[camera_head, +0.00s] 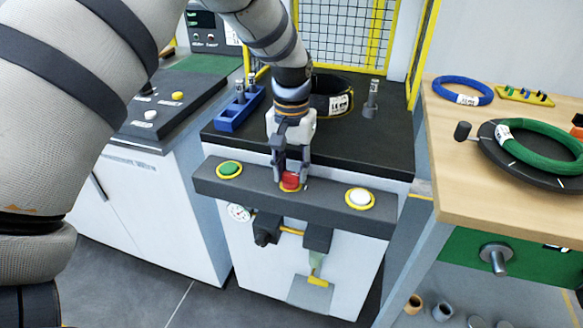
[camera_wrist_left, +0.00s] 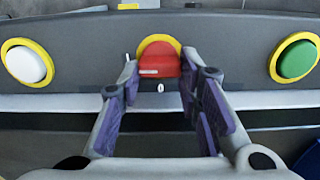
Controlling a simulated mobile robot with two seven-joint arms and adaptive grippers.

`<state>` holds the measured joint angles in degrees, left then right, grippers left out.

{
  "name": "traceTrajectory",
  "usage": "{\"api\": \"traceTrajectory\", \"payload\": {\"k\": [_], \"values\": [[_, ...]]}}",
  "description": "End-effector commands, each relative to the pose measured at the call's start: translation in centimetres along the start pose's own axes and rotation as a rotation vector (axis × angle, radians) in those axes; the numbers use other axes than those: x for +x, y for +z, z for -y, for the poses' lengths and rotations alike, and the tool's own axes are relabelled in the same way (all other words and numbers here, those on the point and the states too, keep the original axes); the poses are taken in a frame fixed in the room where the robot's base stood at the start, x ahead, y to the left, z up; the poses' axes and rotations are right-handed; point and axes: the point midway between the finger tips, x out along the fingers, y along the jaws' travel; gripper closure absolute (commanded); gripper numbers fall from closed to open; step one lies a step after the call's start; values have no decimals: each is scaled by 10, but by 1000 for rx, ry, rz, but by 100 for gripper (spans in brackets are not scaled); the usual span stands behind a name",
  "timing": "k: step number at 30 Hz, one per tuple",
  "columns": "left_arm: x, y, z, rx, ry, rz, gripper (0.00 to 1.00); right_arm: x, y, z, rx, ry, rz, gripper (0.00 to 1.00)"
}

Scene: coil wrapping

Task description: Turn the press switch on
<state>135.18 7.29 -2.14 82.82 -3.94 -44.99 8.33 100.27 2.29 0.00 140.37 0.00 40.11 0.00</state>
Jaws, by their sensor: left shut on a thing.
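The press switch is a red knob (camera_head: 290,181) in a yellow ring, in the middle of the dark panel on the front of the press bench. It also shows in the left wrist view (camera_wrist_left: 160,62), with a short white line on it and a "0" mark just below. My left gripper (camera_head: 291,172) reaches down from above and is shut on the red knob, one finger on each side. Its fingers show in the left wrist view (camera_wrist_left: 158,80). The fingers hide part of the knob in the head view. My right gripper is not in view.
A green button (camera_head: 229,169) and a white button (camera_head: 360,197) flank the knob. A black ring coil (camera_head: 331,97) and a blue holder (camera_head: 240,110) are on the bench top. A wooden table (camera_head: 448,190) with blue (camera_head: 463,88) and green (camera_head: 545,148) coils stands right.

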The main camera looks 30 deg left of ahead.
Motion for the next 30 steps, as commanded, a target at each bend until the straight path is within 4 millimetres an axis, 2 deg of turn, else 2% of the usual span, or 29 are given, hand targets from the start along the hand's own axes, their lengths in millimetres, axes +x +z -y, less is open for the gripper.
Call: {"api": "traceTrajectory", "payload": {"k": [5,6,7,17,20,27,30], "values": [[2,1,0,1,-1,5,96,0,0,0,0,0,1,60],[2,1,0,1,-1,5,66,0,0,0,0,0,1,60],[2,1,0,1,-1,5,60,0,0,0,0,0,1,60],[-3,0,0,0,0,0,60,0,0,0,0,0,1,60],[-20,-1,0,0,0,-3,60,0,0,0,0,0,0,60],[-85,-1,0,0,-1,-3,60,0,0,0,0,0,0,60],[-104,-1,0,0,-1,-1,60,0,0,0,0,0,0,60]]}}
